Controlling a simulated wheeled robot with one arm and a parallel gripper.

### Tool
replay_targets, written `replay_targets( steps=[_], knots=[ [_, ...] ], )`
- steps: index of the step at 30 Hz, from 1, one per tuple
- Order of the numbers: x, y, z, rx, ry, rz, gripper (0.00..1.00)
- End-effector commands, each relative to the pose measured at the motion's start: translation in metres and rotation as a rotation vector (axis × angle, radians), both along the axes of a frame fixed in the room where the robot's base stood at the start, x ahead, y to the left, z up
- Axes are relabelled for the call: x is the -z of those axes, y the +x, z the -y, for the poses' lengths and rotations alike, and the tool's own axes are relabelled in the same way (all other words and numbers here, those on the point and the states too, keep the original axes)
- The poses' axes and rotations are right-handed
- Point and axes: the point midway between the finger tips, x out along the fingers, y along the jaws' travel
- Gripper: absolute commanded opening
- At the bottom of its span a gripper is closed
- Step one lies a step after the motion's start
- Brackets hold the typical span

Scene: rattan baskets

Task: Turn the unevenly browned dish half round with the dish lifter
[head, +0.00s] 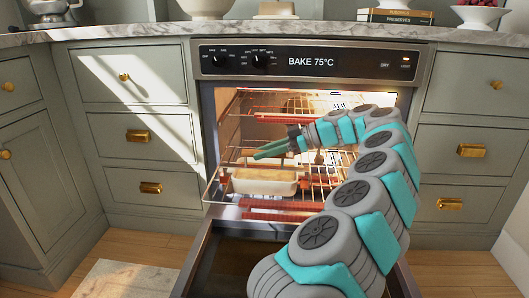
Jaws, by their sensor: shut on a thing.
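The dish (264,187) is pale and long-sided, with a light tan top. It sits on the pulled-out middle rack inside the open oven; from here I cannot tell which end is browner. My gripper (292,143) reaches in from the right, above and behind the dish. It is shut on a slim dark green piece (270,151) pointing left, which looks like part of the dish lifter. The lifter's shape and whether it touches the dish are unclear. My arm hides the right part of the rack.
The oven rack (215,190) has wire bars and red-brown strips along its edges. Another red-edged rack lies above. The oven door (200,262) hangs open in front. Drawers flank the oven; the marble counter (120,34) runs above. The display reads BAKE 75°C.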

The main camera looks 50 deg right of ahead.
Motion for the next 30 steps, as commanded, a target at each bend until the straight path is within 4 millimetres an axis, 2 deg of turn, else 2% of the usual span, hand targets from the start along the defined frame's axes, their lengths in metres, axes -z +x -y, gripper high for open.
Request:
replay_targets(
  steps=[21, 30],
  knots=[
    [-0.001, 0.016, 0.020, 0.001, -0.002, -0.001, 0.00],
    [0.000, 0.017, 0.021, 0.000, -0.002, 0.001, 0.00]
  ],
)
